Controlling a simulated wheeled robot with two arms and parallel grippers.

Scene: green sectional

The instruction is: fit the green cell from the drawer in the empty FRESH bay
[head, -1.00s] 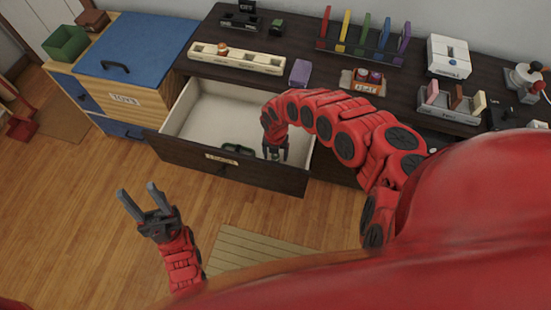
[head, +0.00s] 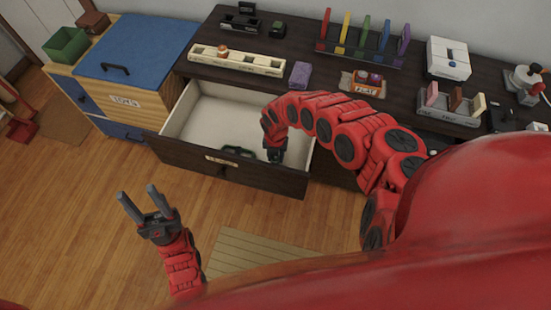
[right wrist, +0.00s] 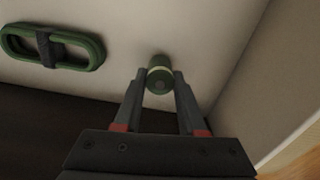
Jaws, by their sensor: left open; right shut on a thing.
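The open drawer (head: 215,125) has a pale interior and a dark front. My right gripper (head: 275,155) reaches down into its right part. In the right wrist view the green cell (right wrist: 160,76), a small green cylinder with a pale band, is between the fingertips of my right gripper (right wrist: 160,84), which is shut on it. In the head view the cell is hidden by the gripper. The drawer floor lies close behind the cell; I cannot tell if they touch. My left gripper (head: 138,205) is open and empty above the wood floor. I cannot make out which bay is marked FRESH.
A bundled green cord (right wrist: 52,46) lies in the drawer beside the cell. On the dark dresser top stand a long white tray (head: 237,60) with compartments, a purple block (head: 300,74), a rack of coloured uprights (head: 358,55) and a white box (head: 448,58). A blue-lidded chest (head: 140,50) stands left.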

